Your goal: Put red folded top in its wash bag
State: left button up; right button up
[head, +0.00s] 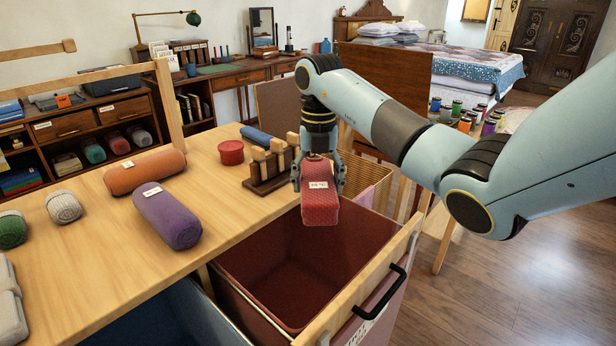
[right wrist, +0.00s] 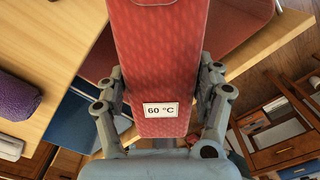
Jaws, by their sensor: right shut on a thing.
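The red folded top (head: 320,208), a patterned roll with a white label, hangs in my right gripper (head: 318,180). In the right wrist view the same red top (right wrist: 160,70) fills the space between the fingers, and its label reads 60 °C. My right gripper (right wrist: 160,95) is shut on it from both sides. The top is held over the back part of an open dark red wash bag (head: 262,262), in a wooden pull-out frame with a black handle. The bag's visible inside looks empty. My left gripper is not in view.
On the wooden table lie a purple roll (head: 168,215), an orange roll (head: 145,171), a grey roll (head: 63,207) and a round red tin (head: 231,152). A wooden rack (head: 268,168) stands close behind the held top.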

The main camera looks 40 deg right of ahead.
notch_tip(320, 180, down, 4)
jog(key=b, duration=0.2)
jog(key=shift+f+b, duration=0.1)
jog(key=shift+b, duration=0.3)
jog(key=o, duration=1.4)
jog(key=shift+r, duration=0.2)
